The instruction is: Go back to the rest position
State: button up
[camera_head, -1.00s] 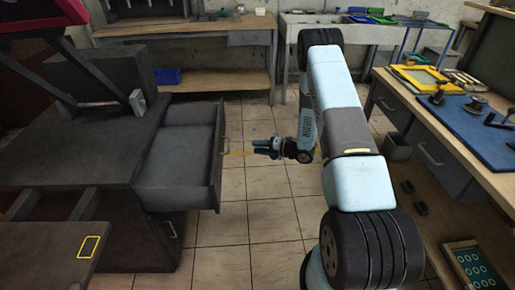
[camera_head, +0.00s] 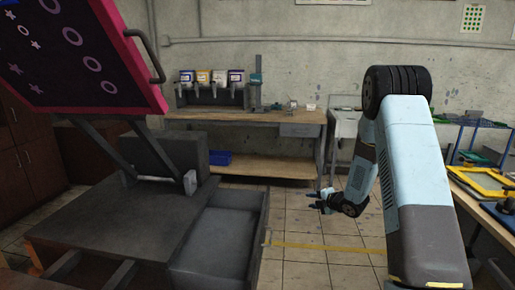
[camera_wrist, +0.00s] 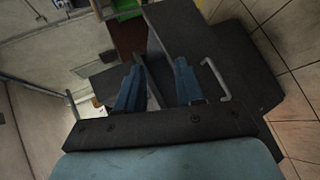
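My gripper (camera_head: 318,199) shows in the head view above the tiled floor, to the right of an open grey drawer (camera_head: 215,243). My arm reaches down to it from the right side. In the wrist view, my gripper's two blue fingers (camera_wrist: 157,85) stand apart with nothing seen between them. Behind them in that view is a dark drawer front with a light handle (camera_wrist: 217,80). The gripper appears apart from the drawer.
The dark machine (camera_head: 120,215) with a raised pink-framed screen (camera_head: 135,60) fills the left. A wooden bench (camera_head: 285,117) with paint dispensers stands at the back. A table with a yellow frame (camera_head: 480,182) is at the right. Tiled floor (camera_head: 310,255) lies between.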

jog(key=s+d+r+m+h, duration=0.2)
jog(key=r+m+h, duration=0.1)
jog(key=r, duration=0.5)
jog(key=s+d+r+m+h, duration=0.2)
jog(key=r+m, duration=0.1)
jog(key=r, duration=0.4)
jog(key=s+d+r+m+h, duration=0.1)
jog(key=s+r+m+h, duration=0.2)
jog(key=s+r+m, duration=0.6)
jog(key=s+a+r+m+g, duration=0.1)
jog(key=s+r+m, duration=0.1)
jog(key=s, duration=0.9)
jog(key=s+a+r+m+g, duration=0.2)
jog(key=s+m, duration=0.2)
jog(key=s, duration=0.7)
jog(key=s+a+r+m+g, duration=0.1)
jog(key=s+r+m+g, duration=0.1)
jog(key=s, duration=1)
jog(key=shift+a+r+m+y, duration=0.4)
jog(key=shift+r+m, duration=0.2)
jog(key=shift+m, duration=0.2)
jog(key=shift+s, duration=0.2)
